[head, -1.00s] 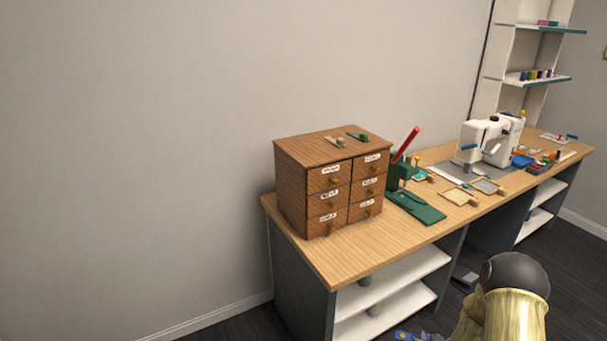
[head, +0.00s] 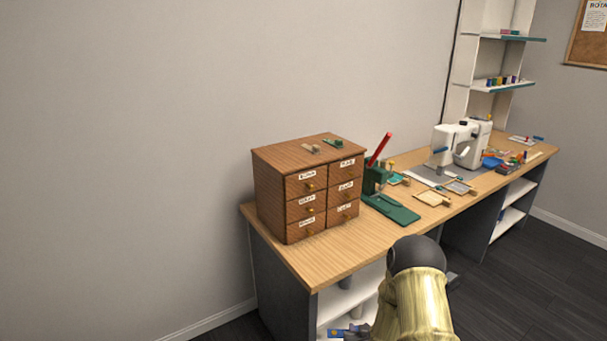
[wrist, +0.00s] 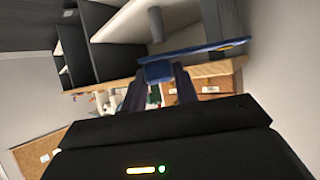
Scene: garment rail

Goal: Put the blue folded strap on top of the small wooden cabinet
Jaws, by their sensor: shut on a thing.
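The small wooden cabinet (head: 276,188), brown with several labelled drawers, stands on the near left end of the workbench in the head view. Two small clips, one tan (head: 311,148) and one green (head: 333,142), lie on its top. The blue folded strap (wrist: 205,49) crosses in front of my fingertips in the wrist view. My gripper (wrist: 158,80) is shut on it. In the head view the strap (head: 341,331) shows only partly at the bottom edge, low in front of the bench's shelves, and my gripper is mostly hidden or out of frame there.
The wooden workbench top (head: 290,258) is bare in front of the cabinet. A green tool with a red handle (head: 379,149) stands just right of the cabinet. A white sewing machine (head: 457,147) and small trays lie further along. Open shelves are below.

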